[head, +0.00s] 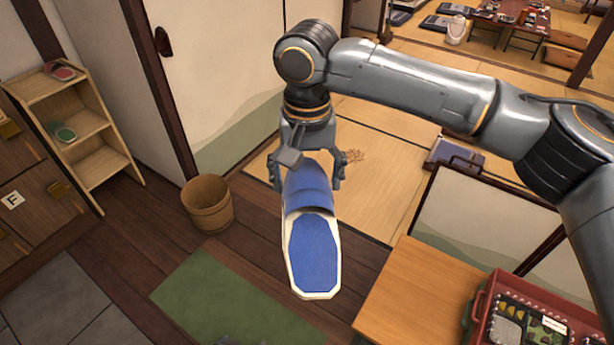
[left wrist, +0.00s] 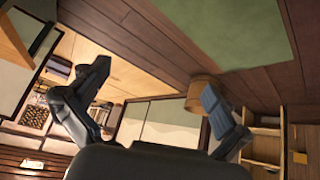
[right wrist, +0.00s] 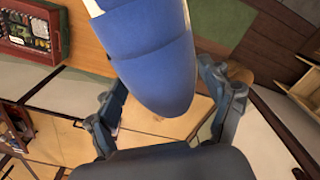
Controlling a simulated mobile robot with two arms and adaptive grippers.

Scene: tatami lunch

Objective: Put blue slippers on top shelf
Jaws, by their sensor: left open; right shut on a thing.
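A blue slipper with a white rim (head: 315,252) hangs in my right gripper (head: 307,178), which is shut on its toe end. The blue toe also fills the upper middle of the right wrist view (right wrist: 160,75), between the fingers (right wrist: 168,105). A wooden shelf (head: 85,132) stands at the left in the head view. A red slipper (head: 60,71) lies on its top shelf and a green slipper (head: 63,133) on the shelf below.
A wooden bucket (head: 208,205) stands on the floor between the shelf and the held slipper. A green mat (head: 232,300) lies in front. A wooden table (head: 420,300) with a red bento tray (head: 478,310) is at the lower right. A cabinet (head: 30,195) stands beside the shelf.

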